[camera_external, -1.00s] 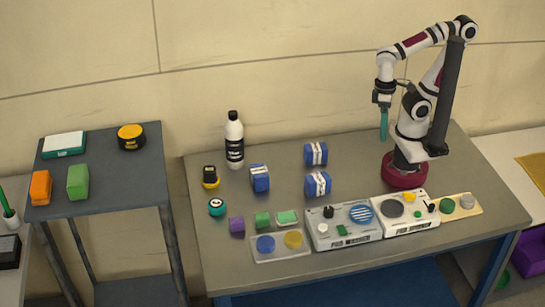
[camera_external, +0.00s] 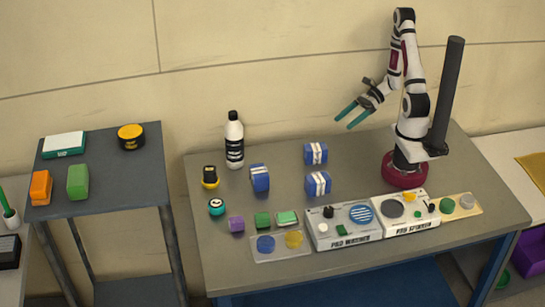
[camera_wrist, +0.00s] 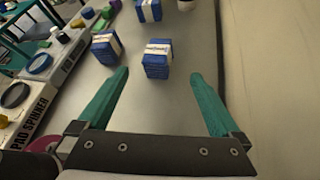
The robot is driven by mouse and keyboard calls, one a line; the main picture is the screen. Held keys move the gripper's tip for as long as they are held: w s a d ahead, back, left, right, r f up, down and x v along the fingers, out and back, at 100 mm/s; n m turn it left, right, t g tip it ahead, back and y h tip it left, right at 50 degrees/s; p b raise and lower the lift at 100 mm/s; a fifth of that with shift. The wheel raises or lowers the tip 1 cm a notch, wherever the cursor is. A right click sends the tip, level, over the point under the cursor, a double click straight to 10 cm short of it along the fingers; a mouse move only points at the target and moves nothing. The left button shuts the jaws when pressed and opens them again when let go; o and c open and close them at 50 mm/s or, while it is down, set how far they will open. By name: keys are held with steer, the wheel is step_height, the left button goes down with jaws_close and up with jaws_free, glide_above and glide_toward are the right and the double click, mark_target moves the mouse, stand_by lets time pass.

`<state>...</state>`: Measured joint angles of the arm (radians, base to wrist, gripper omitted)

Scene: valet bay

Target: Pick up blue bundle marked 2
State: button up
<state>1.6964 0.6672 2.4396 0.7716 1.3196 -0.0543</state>
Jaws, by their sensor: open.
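Three blue bundles with white bands lie on the grey table: one at the back (camera_external: 309,155), one in front of it (camera_external: 311,186), and one further left (camera_external: 257,181). I cannot read a number on any of them. My gripper (camera_external: 344,121) is open and empty, above the table and to the right of the back bundle, its teal fingers pointing down-left. In the wrist view, the back bundle (camera_wrist: 157,71) shows ahead between the fingertips (camera_wrist: 158,74), apart from them. The front bundle (camera_wrist: 101,53) is left of it, and the third (camera_wrist: 146,14) is farther off.
A white bottle (camera_external: 234,145) stands at the table's back left. A pad washer (camera_external: 343,232) and pad spinner (camera_external: 408,222) line the front edge. Small items, including a purple block (camera_external: 236,225), sit front left. The wall is close behind the table.

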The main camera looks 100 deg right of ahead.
mark_target(321, 144)
steer(key=x, duration=1)
steer(key=shift+f, duration=0.15)
steer(key=x, duration=0.5)
steer(key=shift+a+f, duration=0.25)
steer(key=shift+f, duration=0.05)
steer(key=c, duration=1.3)
